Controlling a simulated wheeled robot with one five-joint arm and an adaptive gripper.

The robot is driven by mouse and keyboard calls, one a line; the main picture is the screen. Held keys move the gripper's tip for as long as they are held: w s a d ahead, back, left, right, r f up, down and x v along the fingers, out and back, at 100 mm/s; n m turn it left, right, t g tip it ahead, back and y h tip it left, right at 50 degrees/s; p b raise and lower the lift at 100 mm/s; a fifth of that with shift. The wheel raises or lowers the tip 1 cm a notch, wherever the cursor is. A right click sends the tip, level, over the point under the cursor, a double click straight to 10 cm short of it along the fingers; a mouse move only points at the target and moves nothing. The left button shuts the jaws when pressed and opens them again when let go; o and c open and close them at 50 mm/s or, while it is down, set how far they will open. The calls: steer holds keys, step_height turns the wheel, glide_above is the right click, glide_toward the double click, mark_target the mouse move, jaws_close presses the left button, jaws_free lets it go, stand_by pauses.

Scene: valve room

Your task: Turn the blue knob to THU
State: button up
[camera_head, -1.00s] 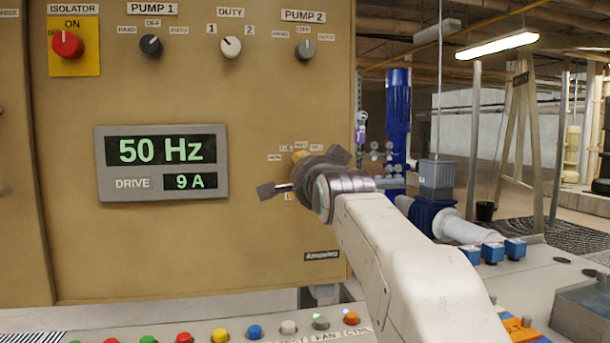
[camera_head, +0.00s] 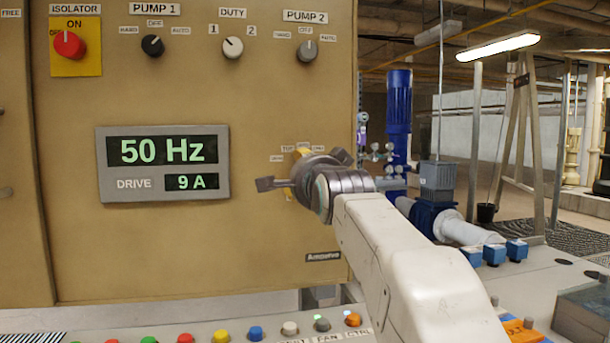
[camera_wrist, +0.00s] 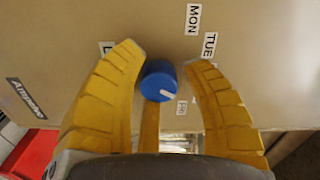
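The blue knob (camera_wrist: 158,80) is on the tan cabinet front, seen in the wrist view between my yellow fingers. Its white mark points to the lower right of that picture. A MON label (camera_wrist: 193,18) and a TUE label (camera_wrist: 209,45) lie above and right of it; other labels are partly hidden by the fingers. My gripper (camera_wrist: 165,62) is open, with fingers left and right of the knob and a third below. A gap shows on the right; contact elsewhere cannot be told. In the head view my gripper (camera_head: 303,160) hides the knob.
The cabinet carries a 50 Hz drive display (camera_head: 163,164) and a row of switches, including the red isolator (camera_head: 68,45). Coloured buttons (camera_head: 255,333) line the ledge below. A blue pump (camera_head: 432,215) stands to the right, with open floor behind it.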

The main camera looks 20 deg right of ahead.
steer(key=o, duration=0.3)
steer(key=shift+d, duration=0.1)
steer(key=shift+s, duration=0.1)
steer(key=v, duration=1.2)
steer(key=shift+f+p, duration=0.1)
steer(key=shift+p, duration=0.2)
steer(key=s+a+f+n+g+y+p, duration=0.2)
steer(key=s+a+f+n+g+p, duration=0.15)
steer(key=f+n+p, duration=0.2)
steer(key=s+a+f+n+g+y+p, duration=0.1)
steer(key=s+a+f+n+g+p, duration=0.2)
steer(key=f+p, duration=0.35)
steer(key=s+a+f+n+g+p, duration=0.1)
steer(key=s+f+n+g+p, duration=0.2)
steer(key=s, duration=0.4)
steer(key=s+a+f+n+g+p, duration=0.1)
steer(key=s+f+n+g+p, duration=0.3)
steer(key=s+n+p, duration=0.1)
steer(key=s+p, duration=0.1)
steer(key=s, duration=0.1)
steer(key=shift+s+n+y, duration=0.35)
steer(key=shift+y, duration=0.05)
steer(key=shift+f, duration=0.1)
